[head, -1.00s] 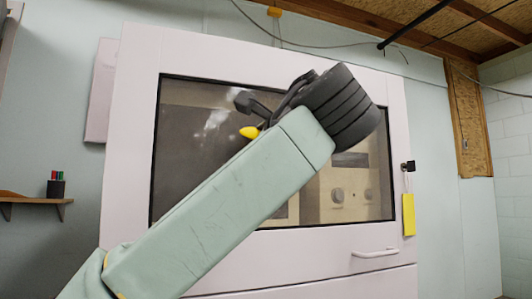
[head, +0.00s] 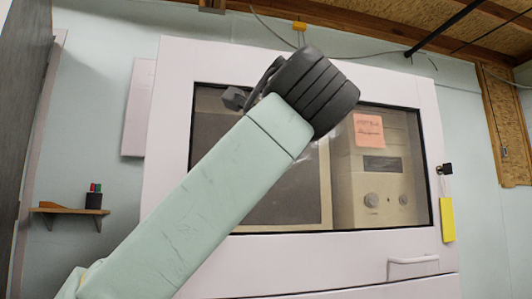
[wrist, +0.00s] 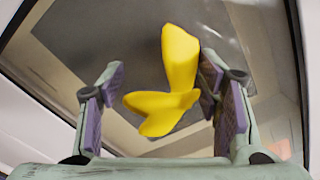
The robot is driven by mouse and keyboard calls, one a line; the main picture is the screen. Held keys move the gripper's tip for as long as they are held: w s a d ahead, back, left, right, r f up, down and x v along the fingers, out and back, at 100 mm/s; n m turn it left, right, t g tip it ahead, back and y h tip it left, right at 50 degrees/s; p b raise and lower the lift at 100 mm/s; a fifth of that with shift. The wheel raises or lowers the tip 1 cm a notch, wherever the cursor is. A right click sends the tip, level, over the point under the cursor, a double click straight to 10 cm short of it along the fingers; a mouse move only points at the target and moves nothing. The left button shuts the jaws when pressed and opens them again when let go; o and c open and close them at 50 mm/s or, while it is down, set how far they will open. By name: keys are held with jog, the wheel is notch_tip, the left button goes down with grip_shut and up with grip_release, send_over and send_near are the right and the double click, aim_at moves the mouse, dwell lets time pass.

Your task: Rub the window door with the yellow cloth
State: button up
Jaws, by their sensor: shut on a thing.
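The window door (head: 290,205) is a dark glass pane in a white frame, upright in front of me. It also fills the back of the wrist view (wrist: 100,50). Faint whitish smears show on the glass beside my arm. My gripper (head: 238,98) is at the upper left part of the glass in the head view. In the wrist view, my gripper (wrist: 161,78) is shut on the yellow cloth (wrist: 180,62), which is folded and sticks out between the purple-padded fingers. The cloth is hidden in the head view. I cannot tell whether it touches the glass.
A door handle (head: 412,267) is below the pane. A yellow tag (head: 447,220) hangs from a black fitting at the right. An orange note (head: 369,130) shows behind the glass. A small shelf (head: 72,214) with a dark pen cup (head: 93,200) is on the left wall.

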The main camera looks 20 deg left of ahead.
jog(key=shift+a, duration=0.1)
jog(key=shift+p+v, duration=0.3)
jog(key=shift+v, duration=2.7)
jog(key=p+v, duration=0.1)
jog(key=v, duration=0.2)
